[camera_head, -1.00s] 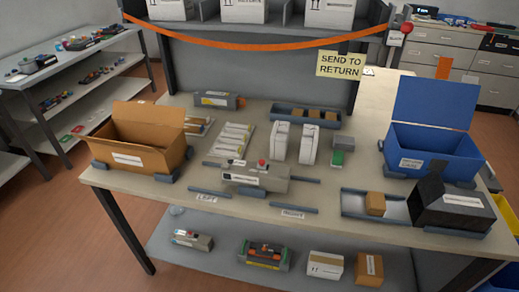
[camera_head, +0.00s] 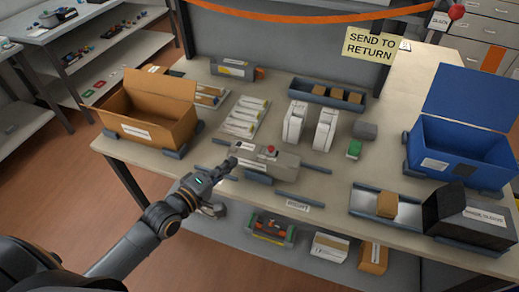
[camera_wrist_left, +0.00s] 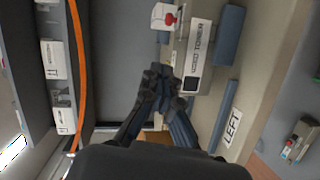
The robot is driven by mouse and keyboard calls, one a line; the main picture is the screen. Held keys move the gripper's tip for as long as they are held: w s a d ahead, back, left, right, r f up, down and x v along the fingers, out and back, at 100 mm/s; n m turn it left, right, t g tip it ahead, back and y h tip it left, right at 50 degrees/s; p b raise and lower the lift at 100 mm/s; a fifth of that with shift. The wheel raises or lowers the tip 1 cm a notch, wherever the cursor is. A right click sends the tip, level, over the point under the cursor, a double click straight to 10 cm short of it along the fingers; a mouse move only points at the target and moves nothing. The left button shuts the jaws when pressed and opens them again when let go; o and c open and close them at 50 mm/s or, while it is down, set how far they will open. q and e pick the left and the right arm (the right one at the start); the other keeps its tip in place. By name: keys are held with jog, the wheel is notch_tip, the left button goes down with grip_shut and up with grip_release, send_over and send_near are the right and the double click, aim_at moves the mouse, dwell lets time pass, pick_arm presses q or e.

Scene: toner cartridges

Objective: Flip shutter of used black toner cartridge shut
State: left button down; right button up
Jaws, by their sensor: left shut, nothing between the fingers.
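The grey toner cartridge (camera_head: 284,166) lies near the front middle of the table, with a red knob (camera_head: 271,149) on top and a white label. In the left wrist view the cartridge's label (camera_wrist_left: 198,50) and red knob (camera_wrist_left: 170,19) show at the top, right of centre. Whether the shutter is open or shut is too small to tell. My left gripper (camera_head: 230,163) is shut and empty, at the cartridge's left end; contact cannot be told. Its fingertips also show in the left wrist view (camera_wrist_left: 163,80). My right gripper is not in view.
Blue-grey rails (camera_head: 300,202) lie around the cartridge. A cardboard box (camera_head: 150,125) stands left, a blue bin (camera_head: 460,150) right, and a black box (camera_head: 470,215) at front right. White cartons (camera_head: 295,122) stand behind. A grey-and-orange unit (camera_head: 233,69) lies at the back.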

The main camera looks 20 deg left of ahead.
aim_at(259, 159)
pick_arm(q)
jog(key=p+x, duration=0.1)
jog(key=x, duration=0.6)
jog(key=shift+w, duration=0.3)
jog(key=shift+w+d+f+p, duration=0.15)
jog(key=shift+w+d+p, duration=0.1)
jog(key=shift+d, duration=0.3)
jog(key=shift+w+d+f+p, duration=0.2)
jog(key=shift+d+p, duration=0.05)
jog(key=shift+d, duration=0.3)
jog(key=shift+w+d+f, duration=0.1)
jog(key=shift+w+d, duration=0.05)
jog(key=shift+d, duration=0.4)
jog(key=shift+d+f, duration=0.1)
jog(key=shift+f, duration=0.05)
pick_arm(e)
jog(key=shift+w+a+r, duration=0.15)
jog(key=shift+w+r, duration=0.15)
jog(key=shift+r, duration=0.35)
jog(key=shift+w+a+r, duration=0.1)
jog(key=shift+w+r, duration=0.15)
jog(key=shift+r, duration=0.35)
